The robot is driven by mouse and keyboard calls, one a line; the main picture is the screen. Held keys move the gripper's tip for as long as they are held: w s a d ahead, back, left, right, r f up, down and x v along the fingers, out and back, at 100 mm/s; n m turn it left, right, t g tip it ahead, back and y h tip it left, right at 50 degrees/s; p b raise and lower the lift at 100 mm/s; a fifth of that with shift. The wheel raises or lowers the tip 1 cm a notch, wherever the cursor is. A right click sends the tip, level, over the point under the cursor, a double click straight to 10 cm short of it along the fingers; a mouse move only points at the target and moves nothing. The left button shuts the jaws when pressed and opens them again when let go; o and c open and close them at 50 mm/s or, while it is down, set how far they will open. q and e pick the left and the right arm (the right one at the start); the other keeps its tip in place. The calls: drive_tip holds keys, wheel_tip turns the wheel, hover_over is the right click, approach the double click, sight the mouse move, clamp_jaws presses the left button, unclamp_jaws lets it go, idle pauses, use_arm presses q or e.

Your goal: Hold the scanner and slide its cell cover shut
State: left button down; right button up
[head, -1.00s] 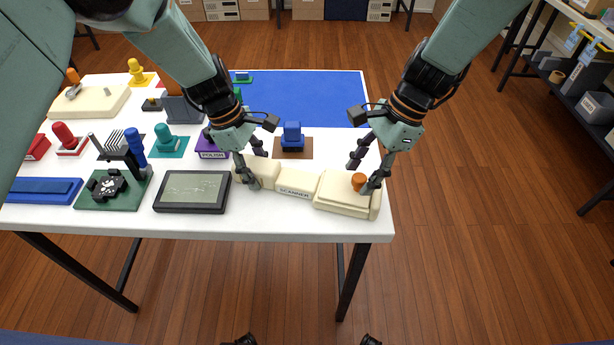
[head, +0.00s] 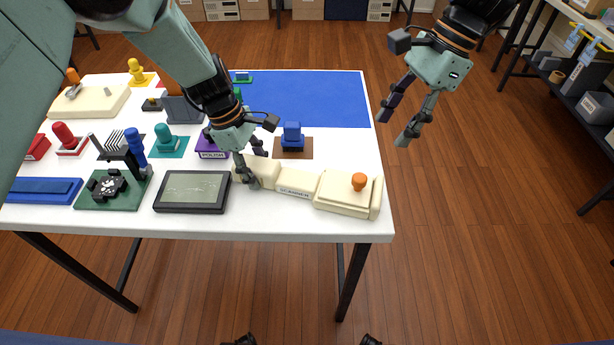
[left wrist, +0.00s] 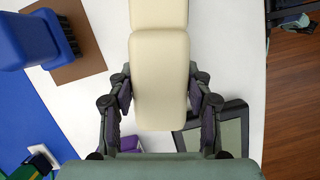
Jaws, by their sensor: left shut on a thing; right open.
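The cream scanner (head: 297,184) lies along the front edge of the white table, with its name label facing front. Its cell cover (head: 340,191) is the cream plate with an orange knob (head: 359,181) at the right end, beside a raised end lip. I cannot tell whether a small gap is left there. My left gripper (head: 257,171) is shut on the scanner's left end; in the left wrist view its fingers sit on both sides of the cream body (left wrist: 160,85). My right gripper (head: 392,128) is open and empty, up and right of the scanner, past the table's edge.
A dark-framed screen device (head: 192,192) lies left of the scanner. A blue stamp-like block on a brown base (head: 293,147) stands behind it. A purple polish box (head: 212,145) is behind left. A blue mat (head: 310,97) covers the back right. Several other gadgets crowd the left.

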use_arm(q)
drive_tip(key=shift+c, duration=2.4)
unclamp_jaws()
drive_tip(key=shift+v, duration=3.75)
drive_tip(key=v, duration=1.2)
drive_tip(key=shift+a, duration=0.1)
